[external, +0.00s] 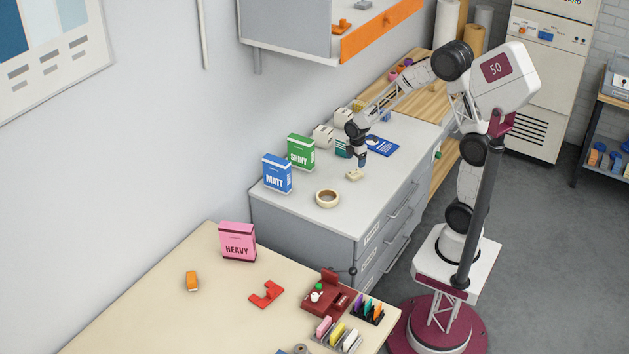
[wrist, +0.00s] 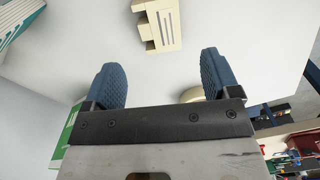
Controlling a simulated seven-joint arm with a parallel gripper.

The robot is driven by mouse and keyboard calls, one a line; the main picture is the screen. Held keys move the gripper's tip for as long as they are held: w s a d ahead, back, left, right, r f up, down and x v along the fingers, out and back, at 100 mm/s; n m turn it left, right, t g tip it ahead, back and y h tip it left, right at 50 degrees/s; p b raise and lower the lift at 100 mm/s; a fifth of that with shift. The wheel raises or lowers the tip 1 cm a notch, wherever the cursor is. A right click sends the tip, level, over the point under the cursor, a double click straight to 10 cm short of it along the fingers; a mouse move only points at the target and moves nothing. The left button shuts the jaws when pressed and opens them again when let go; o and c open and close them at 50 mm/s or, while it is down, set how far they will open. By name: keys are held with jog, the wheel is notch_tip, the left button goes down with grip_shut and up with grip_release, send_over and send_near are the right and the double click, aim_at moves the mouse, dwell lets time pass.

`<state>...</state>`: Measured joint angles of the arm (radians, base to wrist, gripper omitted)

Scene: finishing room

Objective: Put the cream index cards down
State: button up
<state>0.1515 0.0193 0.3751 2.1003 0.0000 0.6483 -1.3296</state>
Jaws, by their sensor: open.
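The cream index cards (external: 353,175) show as a small cream block on the grey cabinet top (external: 400,140), just below and beside the tip of my gripper (external: 361,163). In the wrist view the cream block (wrist: 158,27), with dark lines on one face, is at the top centre, beyond the fingertips. My gripper (wrist: 162,75) is open there. Its two blue ribbed fingers are wide apart with nothing between them, and the block is apart from both.
A tape roll (external: 328,198), blue MATT box (external: 277,174) and green SHINY box (external: 301,152) stand left of the gripper. A blue flat packet (external: 382,145) lies behind it. A grey wall cupboard (external: 285,28) hangs above. The cabinet top to the right is clear.

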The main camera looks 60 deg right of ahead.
notch_tip(320, 180, up, 5)
jog(key=shift+f, duration=0.2)
jog(key=shift+r, duration=0.1)
dwell(0.6)
jog(key=s+a+r+m+t, duration=0.1)
jog(key=s+a+r+m, duration=0.2)
jog(key=s+r, duration=0.3)
jog(key=s+a+r+m, duration=0.2)
jog(key=s+r+m, duration=0.4)
jog(key=s, duration=0.7)
jog(key=s+a+r+m+t, duration=0.1)
jog(key=s+a+r+m, duration=0.2)
jog(key=s+r, duration=0.3)
jog(key=s+m, duration=0.1)
jog(key=s, duration=0.3)
jog(key=shift+s+a+m+t, duration=0.25)
jog(key=shift+a+m+t, duration=0.05)
jog(key=shift+m, duration=0.1)
